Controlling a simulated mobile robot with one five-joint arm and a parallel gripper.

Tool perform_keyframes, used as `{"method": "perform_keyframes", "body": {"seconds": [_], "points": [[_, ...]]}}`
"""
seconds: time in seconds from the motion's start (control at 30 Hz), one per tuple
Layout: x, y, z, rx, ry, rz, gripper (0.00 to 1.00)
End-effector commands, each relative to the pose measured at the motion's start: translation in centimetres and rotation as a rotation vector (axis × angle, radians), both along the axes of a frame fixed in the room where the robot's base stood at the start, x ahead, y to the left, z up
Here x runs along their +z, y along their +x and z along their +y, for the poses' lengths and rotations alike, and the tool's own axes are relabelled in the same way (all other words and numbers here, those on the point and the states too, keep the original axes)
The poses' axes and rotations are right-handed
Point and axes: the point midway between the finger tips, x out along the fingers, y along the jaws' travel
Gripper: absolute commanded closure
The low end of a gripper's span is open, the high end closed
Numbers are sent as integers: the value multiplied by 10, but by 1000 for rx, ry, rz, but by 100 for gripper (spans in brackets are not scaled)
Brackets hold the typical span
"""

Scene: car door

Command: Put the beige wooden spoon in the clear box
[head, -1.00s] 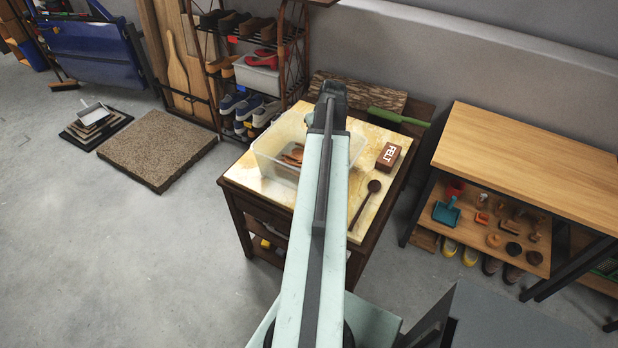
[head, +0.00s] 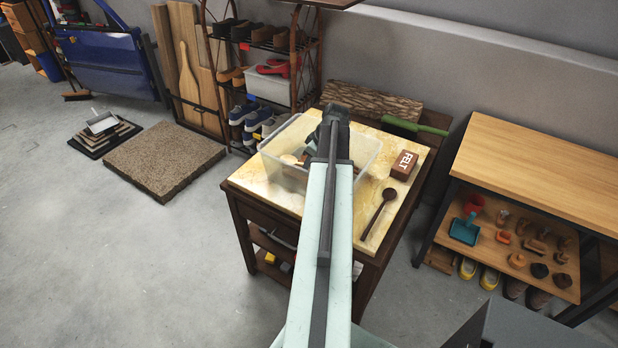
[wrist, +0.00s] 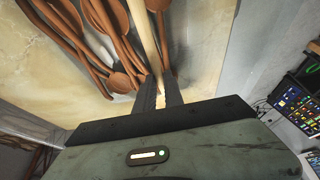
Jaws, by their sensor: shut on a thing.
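The clear box (head: 285,177) stands on the small table, left of and below the end of my arm in the head view. My gripper (wrist: 163,80) is shut on the handle of the beige wooden spoon (wrist: 146,38). The beige spoon's pale round end (head: 289,159) shows over the box in the head view. Several reddish-brown wooden spoons (wrist: 122,82) lie beside and under it in the wrist view. My arm hides part of the box, and whether the beige spoon touches the box floor cannot be told.
A brown FELT block (head: 403,165) and a dark wooden spoon (head: 378,214) lie on the table, right of the box. A shoe rack (head: 262,85) stands behind left, a wooden workbench (head: 540,165) to the right.

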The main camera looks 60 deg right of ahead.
Motion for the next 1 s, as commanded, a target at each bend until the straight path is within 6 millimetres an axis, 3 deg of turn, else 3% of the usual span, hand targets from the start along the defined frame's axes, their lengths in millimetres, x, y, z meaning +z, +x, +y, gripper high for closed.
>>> {"method": "perform_keyframes", "body": {"seconds": [0.27, 0.63, 0.67, 0.7, 1.0], "points": [[-39, 0, 0, 0, 0, 0, 100], [-39, 0, 0, 0, 0, 0, 100], [-38, 0, 0, 0, 0, 0, 79], [-37, 0, 0, 0, 0, 0, 68], [-37, 1, 0, 0, 0, 0, 66]]}}
